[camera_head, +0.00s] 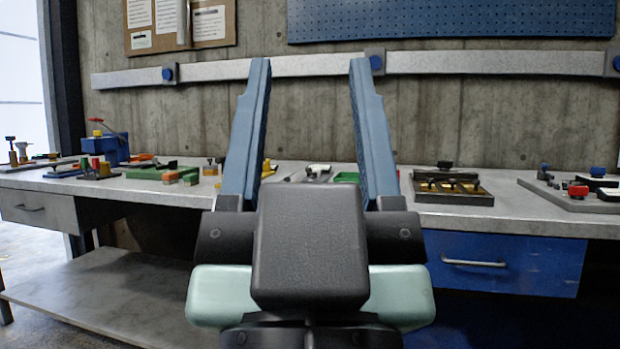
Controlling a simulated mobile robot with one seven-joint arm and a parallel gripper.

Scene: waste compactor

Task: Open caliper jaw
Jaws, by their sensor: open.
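My gripper (308,78) is in the middle of the head view, its two long blue fingers pointing up and spread wide apart. It is open, and nothing shows between the fingertips but the concrete wall and the grey rail behind. A small silver and dark tool (318,170) lies on the workbench, seen between the fingers. It may be the caliper, but it is too small to tell its jaw. My gripper is in front of the bench and touches nothing that I can see. The bench directly behind my gripper's body is hidden.
The grey workbench (480,214) runs across the view with a blue drawer (510,262) below. A blue vise (105,145) and green tray (150,172) stand left. A brass-coloured fixture (452,190) and a grey board (575,195) lie right. Bare bench lies between these two.

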